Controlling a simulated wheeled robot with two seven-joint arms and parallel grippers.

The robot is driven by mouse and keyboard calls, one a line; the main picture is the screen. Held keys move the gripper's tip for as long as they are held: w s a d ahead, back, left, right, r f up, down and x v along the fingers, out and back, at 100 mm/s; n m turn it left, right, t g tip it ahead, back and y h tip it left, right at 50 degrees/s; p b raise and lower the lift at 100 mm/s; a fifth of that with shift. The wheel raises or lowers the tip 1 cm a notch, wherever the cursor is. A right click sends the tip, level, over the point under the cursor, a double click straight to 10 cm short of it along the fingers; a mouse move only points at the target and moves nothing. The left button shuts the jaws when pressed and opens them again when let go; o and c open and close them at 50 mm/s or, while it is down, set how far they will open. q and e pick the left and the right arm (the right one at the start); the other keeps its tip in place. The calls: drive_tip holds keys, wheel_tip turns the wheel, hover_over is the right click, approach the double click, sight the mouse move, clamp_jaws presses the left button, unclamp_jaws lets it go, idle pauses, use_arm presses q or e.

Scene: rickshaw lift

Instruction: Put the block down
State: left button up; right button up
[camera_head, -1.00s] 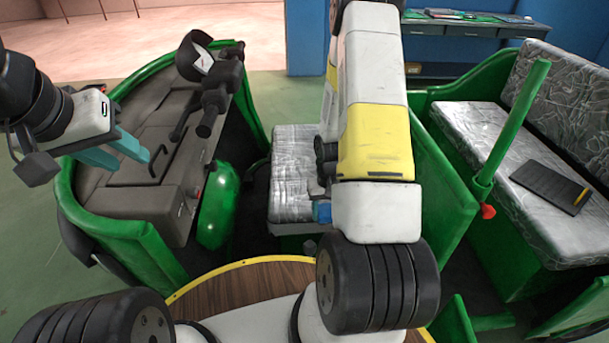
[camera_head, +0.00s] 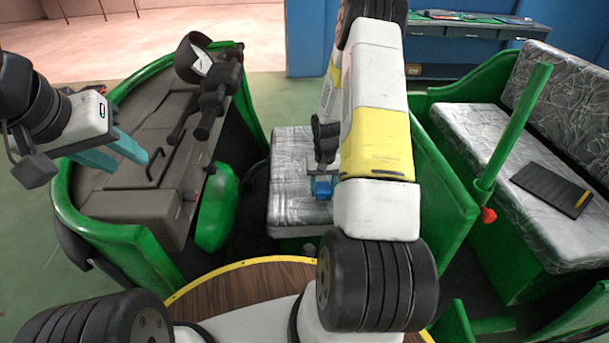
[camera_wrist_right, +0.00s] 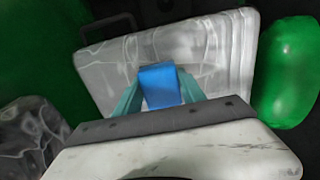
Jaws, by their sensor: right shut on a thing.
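A blue block (camera_wrist_right: 160,86) is between the teal fingers of my right gripper (camera_wrist_right: 160,92) in the right wrist view. The gripper is shut on it, and the grey patterned front seat (camera_wrist_right: 215,62) lies behind it. I cannot tell whether the block touches the seat. My left gripper (camera_head: 130,155) is at the left, empty, with two teal fingers apart above the grey dashboard.
The green rickshaw body surrounds the seat, with handlebars (camera_head: 212,100) and a rounded green tank (camera_head: 217,207) to its left. A rear bench (camera_head: 480,120) at the right carries a dark flat panel (camera_head: 552,188). A green post (camera_head: 515,125) stands before that bench.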

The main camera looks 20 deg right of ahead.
sight(319, 194)
drive_tip(key=shift+w+a+f, duration=0.1)
drive_tip(key=shift+w+a, duration=0.3)
drive_tip(key=shift+w, duration=0.4)
drive_tip(key=shift+f, duration=1.75)
drive_tip(key=shift+f, duration=0.15)
drive_tip(key=o, duration=1.2)
